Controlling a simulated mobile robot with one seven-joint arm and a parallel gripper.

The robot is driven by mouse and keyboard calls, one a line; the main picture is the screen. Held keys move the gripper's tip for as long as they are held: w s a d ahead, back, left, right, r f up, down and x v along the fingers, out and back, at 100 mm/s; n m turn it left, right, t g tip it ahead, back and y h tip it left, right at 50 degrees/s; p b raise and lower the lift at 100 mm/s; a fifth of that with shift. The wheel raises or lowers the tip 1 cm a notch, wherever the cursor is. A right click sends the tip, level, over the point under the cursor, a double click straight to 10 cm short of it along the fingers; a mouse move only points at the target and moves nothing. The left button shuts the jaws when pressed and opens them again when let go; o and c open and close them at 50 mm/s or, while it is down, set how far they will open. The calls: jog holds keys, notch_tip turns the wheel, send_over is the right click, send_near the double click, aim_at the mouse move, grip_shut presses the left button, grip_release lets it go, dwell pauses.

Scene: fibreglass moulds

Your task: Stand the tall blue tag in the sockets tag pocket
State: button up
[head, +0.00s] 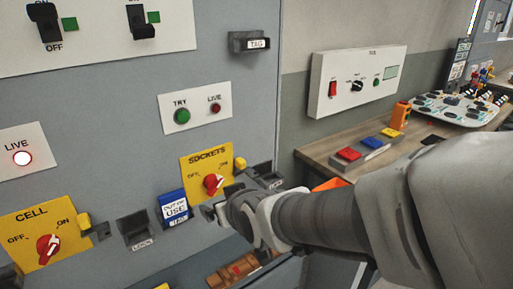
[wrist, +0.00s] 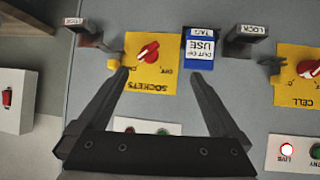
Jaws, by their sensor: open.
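A blue tag (head: 173,207) with a white "OUT OF USE" label stands upright in a pocket marked TAG (head: 179,222), just left of the yellow SOCKETS panel (head: 192,160). In the wrist view, which is upside down, the tag (wrist: 199,50) is right of that panel (wrist: 150,75), with the TAG pocket (wrist: 201,32) at its lower end. My gripper (wrist: 160,75) is open and empty, its fingers pointing toward the SOCKETS panel. The tag is beyond the right fingertip there, not between the fingers. In the head view my gripper (head: 222,208) partly covers the panel's lower edge.
A LOCK pocket (head: 138,230) is left of the tag, near the CELL panel (head: 40,236). Another pocket (head: 263,171) is right of SOCKETS. A separate TAG holder (head: 250,42) is higher up. A workbench (head: 320,150) with coloured blocks is at right.

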jog(key=s+d+r+m+g+h, duration=0.3)
jog(key=s+d+m+g+h, duration=0.1)
jog(key=s+d, duration=1.2)
jog(key=shift+s+d+m+g, duration=0.2)
jog(key=shift+d+m+g, duration=0.2)
jog(key=shift+d, duration=0.15)
jog(key=shift+r, duration=0.15)
notch_tip(320, 180, up, 6)
jog(key=p, duration=0.6)
jog(key=shift+r, duration=0.15)
